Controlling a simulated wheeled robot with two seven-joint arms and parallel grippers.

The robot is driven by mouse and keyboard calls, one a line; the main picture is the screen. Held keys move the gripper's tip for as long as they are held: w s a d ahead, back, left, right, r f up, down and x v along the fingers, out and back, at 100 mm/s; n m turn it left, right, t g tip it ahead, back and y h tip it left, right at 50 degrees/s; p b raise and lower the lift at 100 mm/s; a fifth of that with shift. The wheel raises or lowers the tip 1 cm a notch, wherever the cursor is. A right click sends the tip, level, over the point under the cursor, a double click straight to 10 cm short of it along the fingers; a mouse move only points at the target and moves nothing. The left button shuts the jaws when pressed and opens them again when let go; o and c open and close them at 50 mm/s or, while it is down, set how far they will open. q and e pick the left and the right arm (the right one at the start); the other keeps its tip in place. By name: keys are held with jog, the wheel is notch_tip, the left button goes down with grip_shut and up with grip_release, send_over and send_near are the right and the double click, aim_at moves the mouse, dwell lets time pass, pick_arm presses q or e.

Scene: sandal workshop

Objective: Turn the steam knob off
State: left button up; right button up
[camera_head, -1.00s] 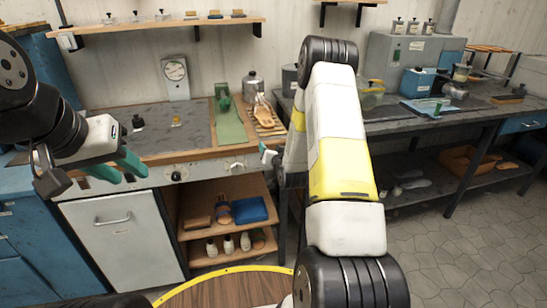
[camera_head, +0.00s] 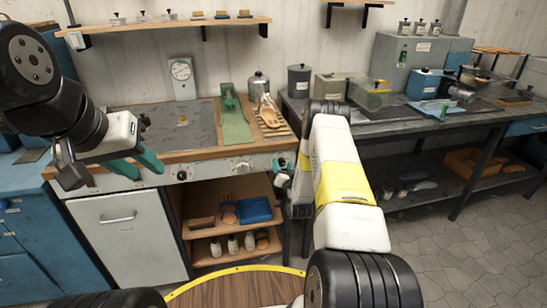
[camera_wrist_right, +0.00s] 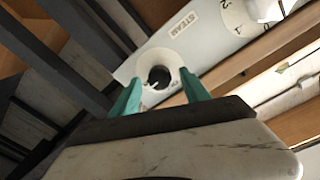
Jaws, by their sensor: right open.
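The steam knob (camera_wrist_right: 158,77) is a small black knob on a round white dial, beside a "STEAM" label (camera_wrist_right: 184,24) on the pale control panel. In the right wrist view it appears between the two teal fingertips of my right gripper (camera_wrist_right: 161,76). The fingers are apart with nothing held, and I cannot tell whether they touch the knob. In the head view my right gripper (camera_head: 283,172) is at the right end of the panel, and the knob cannot be made out there. My left gripper (camera_head: 149,174) is open and empty in front of the panel's left part.
A white numbered dial (camera_wrist_right: 246,14) is near the steam knob. Another dark knob (camera_head: 182,175) is on the panel's left part. The bench top above holds a green tool (camera_head: 232,115) and a sandal (camera_head: 269,113). An open shelf (camera_head: 228,225) with bottles is below.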

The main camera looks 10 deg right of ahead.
jog(key=shift+w, duration=0.3)
grip_shut()
